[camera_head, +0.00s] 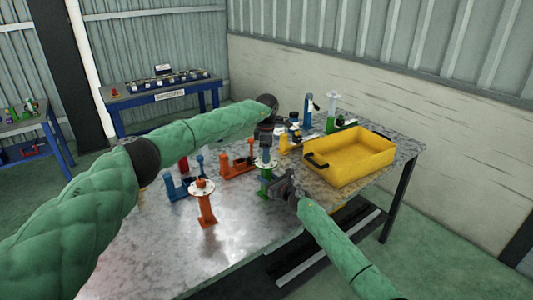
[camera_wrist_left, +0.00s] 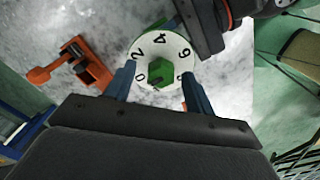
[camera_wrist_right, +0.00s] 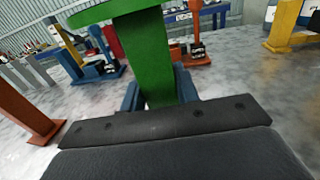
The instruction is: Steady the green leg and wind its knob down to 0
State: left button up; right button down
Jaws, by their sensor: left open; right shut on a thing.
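The green leg (camera_head: 265,173) stands upright on the metal table, with a white numbered dial (camera_wrist_left: 146,47) and a green hexagonal knob (camera_wrist_left: 162,74) on top. My right gripper (camera_head: 279,184) is shut on the leg's green post (camera_wrist_right: 150,55), below the dial. My left gripper (camera_head: 266,146) is above the leg, pointing down. In the left wrist view its open fingers (camera_wrist_left: 160,88) stand on either side of the dial and knob, with a gap to the knob. The dial shows 0, 2, 4 and 6; I cannot tell the knob's reading.
A yellow bin (camera_head: 350,158) stands to the right on the table (camera_head: 160,255). Blue and green legs stand at the back. The table's front left is clear.

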pick_arm(q)
notch_tip(320, 180, up, 12)
dwell(0.6)
pick_arm(e)
jog(key=c, duration=0.8)
grip_release()
jog(key=shift+o, duration=0.2)
jog(key=shift+p+v, duration=0.55)
jog(key=shift+v, duration=0.95)
jog(key=shift+p+v, duration=0.5)
jog(key=shift+v, duration=2)
pick_arm(q)
notch_tip(320, 180, up, 2)
pick_arm(e)
jog(key=shift+d, duration=0.1)
jog(key=o, duration=0.6)
jog(key=shift+c, duration=0.2)
